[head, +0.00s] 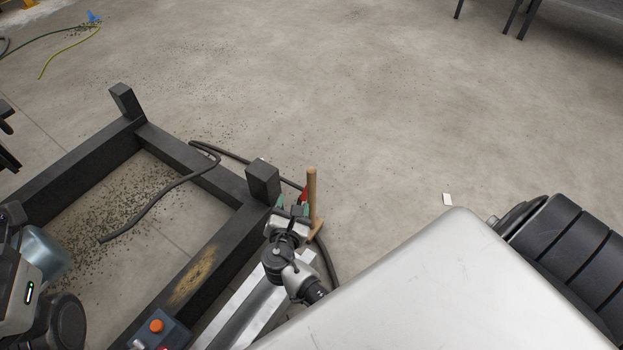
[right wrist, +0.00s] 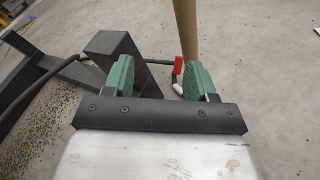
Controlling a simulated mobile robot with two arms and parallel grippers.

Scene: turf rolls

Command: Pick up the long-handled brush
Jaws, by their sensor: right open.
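The long-handled brush shows as an upright light wooden handle (head: 313,195) just right of a dark frame's corner post in the head view. In the right wrist view the handle (right wrist: 186,28) rises to the top edge, and its lower part is hidden behind the right-hand finger. Its bristles cannot be made out. My right gripper (head: 292,208) is beside the handle, on its left in the head view. Its green fingers (right wrist: 160,78) are apart with nothing held between them. Whether a finger touches the handle cannot be told. My left gripper is not clearly in view.
A black metal frame (head: 190,157) with upright corner posts (head: 263,180) stands close to my right gripper. A dark hose (head: 165,192) lies over it. A small red part (right wrist: 178,65) shows beside the handle. Crumbs litter the floor; the floor beyond is mostly clear.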

